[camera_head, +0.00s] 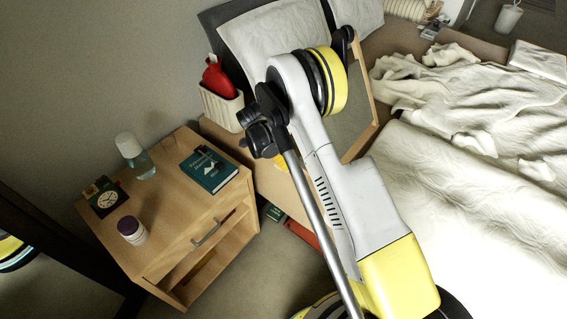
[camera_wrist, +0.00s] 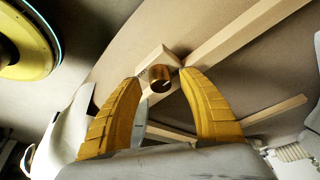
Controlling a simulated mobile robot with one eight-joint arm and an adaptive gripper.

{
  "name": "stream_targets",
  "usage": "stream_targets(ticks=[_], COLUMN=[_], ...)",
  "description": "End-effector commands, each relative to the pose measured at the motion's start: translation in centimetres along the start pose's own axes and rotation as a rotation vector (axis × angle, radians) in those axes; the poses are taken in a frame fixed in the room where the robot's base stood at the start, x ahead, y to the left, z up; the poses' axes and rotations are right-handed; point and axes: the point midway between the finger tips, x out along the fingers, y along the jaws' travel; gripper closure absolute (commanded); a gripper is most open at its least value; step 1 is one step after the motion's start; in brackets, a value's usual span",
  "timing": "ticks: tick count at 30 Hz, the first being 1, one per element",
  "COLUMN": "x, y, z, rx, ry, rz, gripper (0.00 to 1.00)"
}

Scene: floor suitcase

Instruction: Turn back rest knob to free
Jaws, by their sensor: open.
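The back rest (camera_head: 350,115) is a grey panel with a wooden frame, tilted up at the head of the bed in the head view, partly covered by my arm. The knob and my fingers are hidden in the head view.
A wooden bedside cabinet (camera_head: 172,222) holds a bottle (camera_head: 138,160), a teal book (camera_head: 208,170), a clock card (camera_head: 106,199) and a purple-lidded jar (camera_head: 131,230). A white bin (camera_head: 221,108) with a red item stands behind. The bed (camera_head: 470,190) has rumpled white bedding.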

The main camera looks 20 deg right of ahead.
Motion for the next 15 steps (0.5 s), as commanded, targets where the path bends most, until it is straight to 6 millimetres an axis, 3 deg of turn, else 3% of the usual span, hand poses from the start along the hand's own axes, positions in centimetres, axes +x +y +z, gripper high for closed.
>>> stream_targets(ticks=[11,12,15], x=[0.84,0.83,0.83], y=[-0.01,-0.02,-0.02], z=[-0.05,-0.04,-0.04], rx=[-0.001,-0.001,-0.001], ry=[0.0,0.0,0.0], rz=[0.0,-0.001,-0.001], gripper=[0.51,0.56,0.86])
